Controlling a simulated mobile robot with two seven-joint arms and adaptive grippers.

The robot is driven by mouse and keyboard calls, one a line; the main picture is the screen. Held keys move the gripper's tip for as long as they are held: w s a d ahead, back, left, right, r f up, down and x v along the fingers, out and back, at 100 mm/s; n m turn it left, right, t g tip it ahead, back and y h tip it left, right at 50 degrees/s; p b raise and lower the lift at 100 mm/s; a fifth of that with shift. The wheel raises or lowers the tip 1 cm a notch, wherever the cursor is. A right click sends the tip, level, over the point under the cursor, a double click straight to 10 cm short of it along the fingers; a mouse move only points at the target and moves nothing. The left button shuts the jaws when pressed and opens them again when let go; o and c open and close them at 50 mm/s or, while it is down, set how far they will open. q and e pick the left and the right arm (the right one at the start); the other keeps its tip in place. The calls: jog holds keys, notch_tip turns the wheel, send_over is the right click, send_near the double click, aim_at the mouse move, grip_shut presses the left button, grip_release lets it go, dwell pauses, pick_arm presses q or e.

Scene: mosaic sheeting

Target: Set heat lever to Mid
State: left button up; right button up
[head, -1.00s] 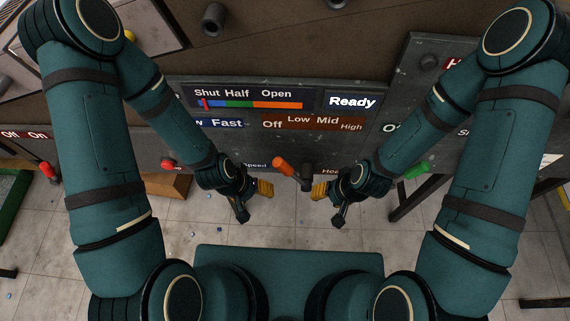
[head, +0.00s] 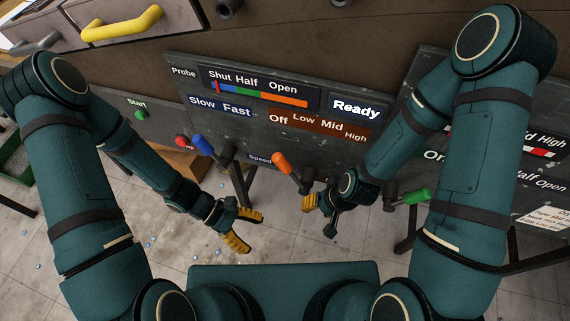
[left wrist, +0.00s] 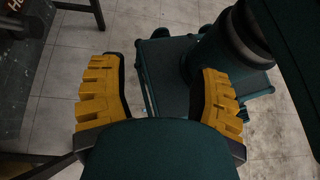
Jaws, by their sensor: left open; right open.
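The orange-handled lever (head: 281,163) sits on the dark panel, below the Off, Low, Mid, High heat scale (head: 318,126). Its handle points up and left from a dark pivot (head: 306,178). I cannot tell its setting. My left gripper (head: 251,232) is open and empty, below and left of the orange lever and apart from it.
A green lever (head: 416,196) is to the right, close to my right arm. A yellow drawer handle (head: 122,24) is at upper left. Open floor lies below the panel.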

pick_arm(q)
jog(key=w+r+n+t+h, duration=0.2)
jog(key=w+n+t+h, duration=0.2)
jog(key=w+n, duration=0.15)
jog(key=n+t+h+b, duration=0.1)
jog(key=n+t+h, duration=0.1)
jog(key=n+t, duration=0.55)
send_near(287, 162)
jog(key=shift+m, duration=0.3)
jog(key=x, duration=0.3)
jog(key=b+x, duration=0.1)
jog(key=x, duration=0.3)
jog(key=f+x, duration=0.1)
jog(key=x, duration=0.2)
jog(key=shift+w+b, duration=0.35)
grip_shut()
